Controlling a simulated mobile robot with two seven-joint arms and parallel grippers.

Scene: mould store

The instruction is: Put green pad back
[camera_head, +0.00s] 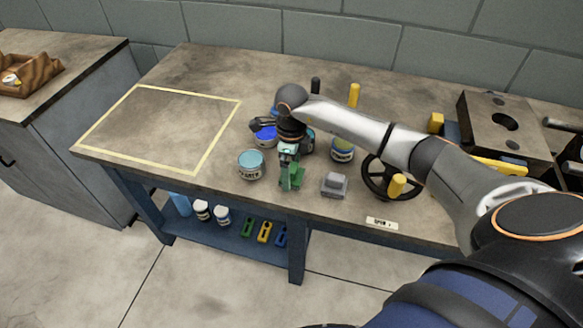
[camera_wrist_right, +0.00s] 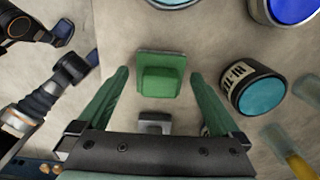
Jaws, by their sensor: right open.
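The green pad (camera_wrist_right: 160,78), a square plate with a raised block, lies on the workbench (camera_head: 330,75). In the head view the pad (camera_head: 292,183) is near the front edge, partly hidden by my right gripper (camera_head: 290,165). In the right wrist view the gripper (camera_wrist_right: 157,82) is open, its two green fingers spread wide with the pad in the gap ahead of them. I see no finger touching the pad. My left gripper does not show in the head view, and dark arm parts at the left of the wrist view show no clear jaws.
A grey block (camera_head: 334,185) lies just right of the pad, with a black handwheel (camera_head: 388,178) beyond. The taped rectangle (camera_head: 160,130) at left is bare.

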